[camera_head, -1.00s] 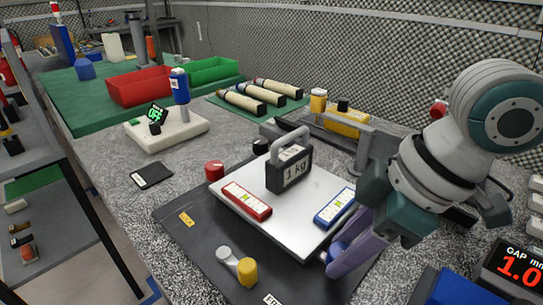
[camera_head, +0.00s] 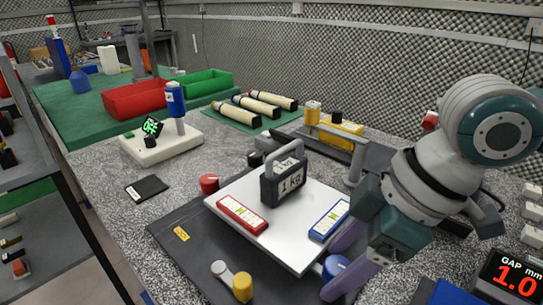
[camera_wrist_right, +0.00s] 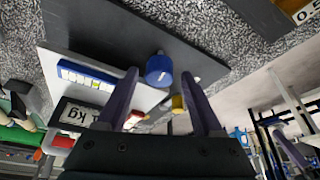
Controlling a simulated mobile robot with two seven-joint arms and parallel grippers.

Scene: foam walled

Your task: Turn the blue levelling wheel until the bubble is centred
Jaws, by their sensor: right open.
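The blue levelling wheel (camera_head: 335,267) sits at the near right corner of a white plate (camera_head: 290,250). My right gripper (camera_head: 329,272) is open, with its purple fingers on either side of the wheel. In the right wrist view the wheel (camera_wrist_right: 159,72) lies between the open fingertips (camera_wrist_right: 160,77); contact cannot be told. A blue spirit level (camera_head: 329,221) and a red spirit level (camera_head: 242,214) lie on the plate; their bubbles are too small to read. A yellow wheel (camera_head: 243,287) and a red wheel (camera_head: 209,184) stand by other plate edges. My left gripper is not in view.
A 1 kg weight (camera_head: 283,182) stands on the plate. A dark base mat (camera_head: 180,252) lies beneath. A gap display (camera_head: 510,280) reading 1.0 stands at the lower right. A black rail and a yellow block (camera_head: 342,128) are behind.

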